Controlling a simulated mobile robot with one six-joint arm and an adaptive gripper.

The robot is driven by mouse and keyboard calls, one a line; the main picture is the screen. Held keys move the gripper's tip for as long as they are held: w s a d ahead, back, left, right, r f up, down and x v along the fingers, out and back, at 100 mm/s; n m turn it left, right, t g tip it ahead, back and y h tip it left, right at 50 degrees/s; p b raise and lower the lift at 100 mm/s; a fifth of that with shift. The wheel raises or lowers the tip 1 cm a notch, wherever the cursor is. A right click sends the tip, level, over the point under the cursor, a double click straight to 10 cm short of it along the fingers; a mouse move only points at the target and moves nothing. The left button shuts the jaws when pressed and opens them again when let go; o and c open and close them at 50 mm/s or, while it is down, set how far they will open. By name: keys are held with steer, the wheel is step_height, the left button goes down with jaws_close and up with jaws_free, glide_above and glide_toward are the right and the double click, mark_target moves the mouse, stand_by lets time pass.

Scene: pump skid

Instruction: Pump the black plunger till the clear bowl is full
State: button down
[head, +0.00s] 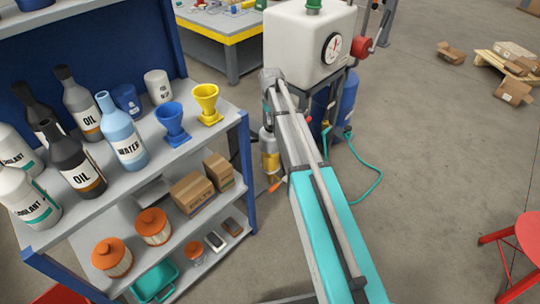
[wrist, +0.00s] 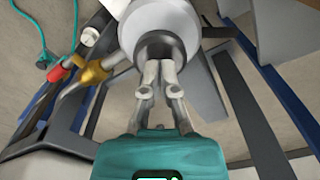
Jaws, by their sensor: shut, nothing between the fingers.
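My gripper (wrist: 158,68) is shut and empty in the wrist view. Its fingertips are at or just in front of the round dark face of what looks like the black plunger (wrist: 178,47), set in a pale round housing (wrist: 150,20). I cannot tell whether they touch. In the head view my arm hides the gripper and the plunger. What looks like the clear bowl (head: 271,162) hangs left of my arm, below the white tank, with amber liquid in it. Its exact level is too small to read.
The white tank (head: 300,45) with a gauge stands behind my arm. A shelf (head: 215,115) with bottles, funnels and boxes is close on the left. A teal hose (head: 378,180) lies on the floor. A red stool (head: 520,240) is at right. In the wrist view, a brass fitting (wrist: 95,73) is beside the housing.

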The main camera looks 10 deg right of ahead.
steer(key=shift+r+p, duration=0.75)
steer(key=shift+r, duration=0.2)
steer(key=shift+f+b, duration=0.3)
steer(key=shift+f+b, duration=1.05)
steer(key=shift+f, duration=0.05)
steer(key=shift+f+b, duration=0.8)
steer(key=shift+b, duration=0.05)
steer(key=shift+r, duration=0.2)
steer(key=shift+r+p, duration=2)
steer(key=shift+p, duration=0.2)
step_height(320, 180, up, 6)
steer(key=p, duration=0.6)
